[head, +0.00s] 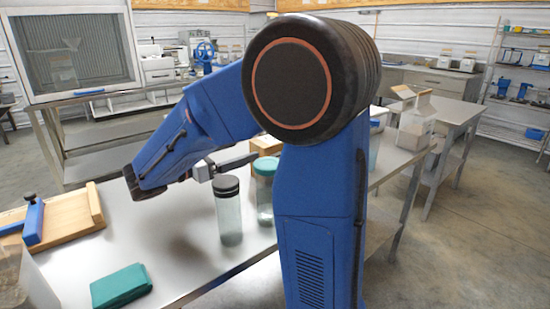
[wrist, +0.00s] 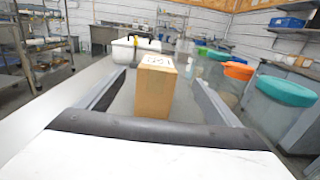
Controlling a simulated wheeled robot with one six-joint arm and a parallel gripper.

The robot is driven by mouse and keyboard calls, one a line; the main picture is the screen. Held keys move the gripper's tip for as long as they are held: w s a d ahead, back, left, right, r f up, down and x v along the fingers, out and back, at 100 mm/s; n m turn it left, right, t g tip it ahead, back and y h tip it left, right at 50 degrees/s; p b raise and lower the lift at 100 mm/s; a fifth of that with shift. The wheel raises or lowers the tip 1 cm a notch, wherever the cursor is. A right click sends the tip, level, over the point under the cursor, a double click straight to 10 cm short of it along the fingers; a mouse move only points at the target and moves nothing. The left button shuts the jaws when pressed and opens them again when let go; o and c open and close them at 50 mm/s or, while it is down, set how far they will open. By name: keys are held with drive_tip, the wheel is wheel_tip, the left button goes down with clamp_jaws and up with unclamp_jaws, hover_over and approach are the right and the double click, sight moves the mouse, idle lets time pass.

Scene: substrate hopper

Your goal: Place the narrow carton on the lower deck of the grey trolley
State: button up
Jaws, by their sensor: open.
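The narrow carton (wrist: 156,92) is a brown cardboard box with dark marks on its pale top. It stands upright on the metal bench in the wrist view, between the two fingers of my gripper (wrist: 158,80). A gap shows on each side of it, so the fingers are open and apart from it. In the head view my gripper (head: 238,163) is level over the bench, and a brown box (head: 266,144) shows partly behind my arm. A grey shelved unit (wrist: 45,50) stands at the left of the wrist view; I cannot tell whether it is the trolley.
Jars with a black lid (head: 227,185) and a green lid (head: 264,168) stand close to my gripper. A teal box (head: 121,286) and a wooden board (head: 75,222) lie on the bench (head: 165,225). A white tub (wrist: 137,48) stands beyond the carton.

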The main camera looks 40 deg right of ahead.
sight(256, 145)
drive_tip(key=d, duration=0.9)
drive_tip(key=shift+s, duration=0.25)
drive_tip(key=shift+d+f, duration=0.2)
drive_tip(key=shift+d, duration=2.5)
drive_tip(key=shift+c, duration=0.6)
drive_tip(key=c, duration=2)
drive_tip(key=shift+r, duration=0.1)
